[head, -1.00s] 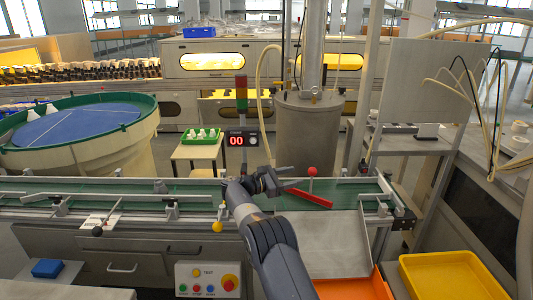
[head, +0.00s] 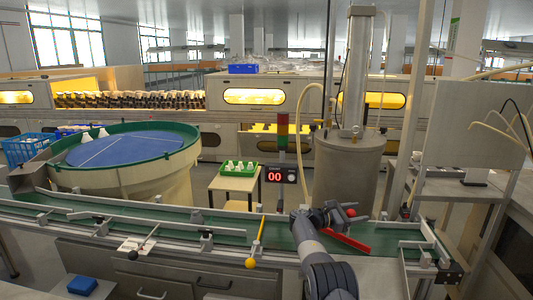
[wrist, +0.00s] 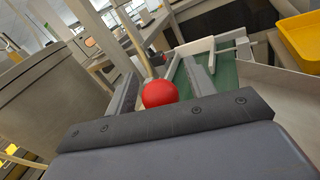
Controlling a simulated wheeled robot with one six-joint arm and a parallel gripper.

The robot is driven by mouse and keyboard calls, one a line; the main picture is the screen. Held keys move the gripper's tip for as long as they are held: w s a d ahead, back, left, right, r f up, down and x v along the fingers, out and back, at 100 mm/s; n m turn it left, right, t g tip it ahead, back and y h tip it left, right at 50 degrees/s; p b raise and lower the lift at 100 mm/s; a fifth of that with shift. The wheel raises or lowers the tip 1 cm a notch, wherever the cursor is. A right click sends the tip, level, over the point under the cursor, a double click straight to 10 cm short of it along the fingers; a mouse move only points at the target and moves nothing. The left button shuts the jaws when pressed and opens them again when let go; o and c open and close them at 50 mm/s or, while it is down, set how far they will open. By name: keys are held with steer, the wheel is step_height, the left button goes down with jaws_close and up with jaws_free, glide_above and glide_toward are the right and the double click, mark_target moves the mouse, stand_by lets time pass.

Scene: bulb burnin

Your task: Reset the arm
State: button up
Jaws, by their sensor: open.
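My gripper (head: 343,214) is low over the green conveyor in the head view. In the wrist view its two grey fingers (wrist: 160,76) are spread apart. A red ball knob (wrist: 159,94) shows between the fingers there, near their bases, with a pale rod behind it; I cannot tell whether anything touches. The red ball also shows in the head view (head: 351,212), right at the gripper's end. A red bar (head: 347,243) slants across the belt just below it. My gripper hides part of the ball's surroundings.
The green conveyor (head: 180,227) runs across the front with metal guide rails. A lever with a yellow knob (head: 250,263) stands left of my arm. A grey cylindrical tank (head: 346,170) and a counter display reading 00 (head: 281,175) stand behind. A yellow tray (wrist: 298,40) is at upper right.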

steer(key=shift+a, duration=0.1)
steer(key=v, duration=1.1)
steer(key=x, duration=1.1)
steer(key=shift+d, duration=0.2)
steer(key=shift+w+d+n+t+y, duration=0.3)
steer(key=shift+w+d+n+t, duration=0.25)
steer(key=shift+w+t, duration=0.3)
steer(key=shift+s, duration=0.1)
